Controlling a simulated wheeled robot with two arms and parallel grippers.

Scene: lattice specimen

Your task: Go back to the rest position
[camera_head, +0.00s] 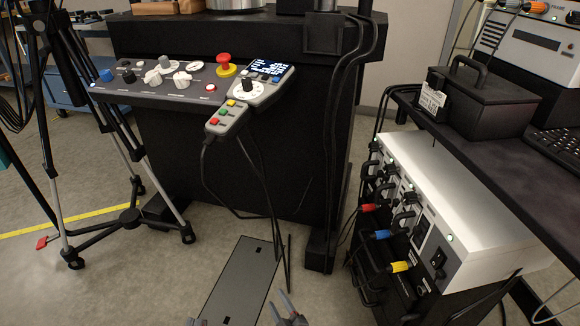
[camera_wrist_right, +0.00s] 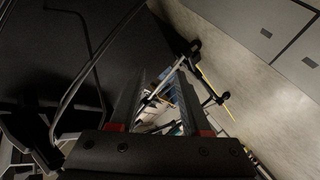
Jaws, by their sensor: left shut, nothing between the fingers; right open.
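My right gripper (camera_head: 282,300) shows at the bottom middle of the head view, pointing up in the picture. Its two fingers stand apart with nothing between them. In the right wrist view its open fingers (camera_wrist_right: 160,80) frame only distant background, including part of a tripod. My left gripper (camera_head: 196,321) barely shows at the bottom edge of the head view, left of the right one. Only its tip area is visible, shut with nothing seen in it. Both grippers are low in the picture, and neither is seen touching anything.
A black machine (camera_head: 240,165) stands ahead with a control panel (camera_head: 150,84) and a hand-held pendant (camera_head: 246,90) with hanging cables. A tripod (camera_head: 130,215) stands left. A cart with a white instrument box (camera_head: 470,215) is close on the right. A grey plate (camera_head: 242,283) lies on open floor.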

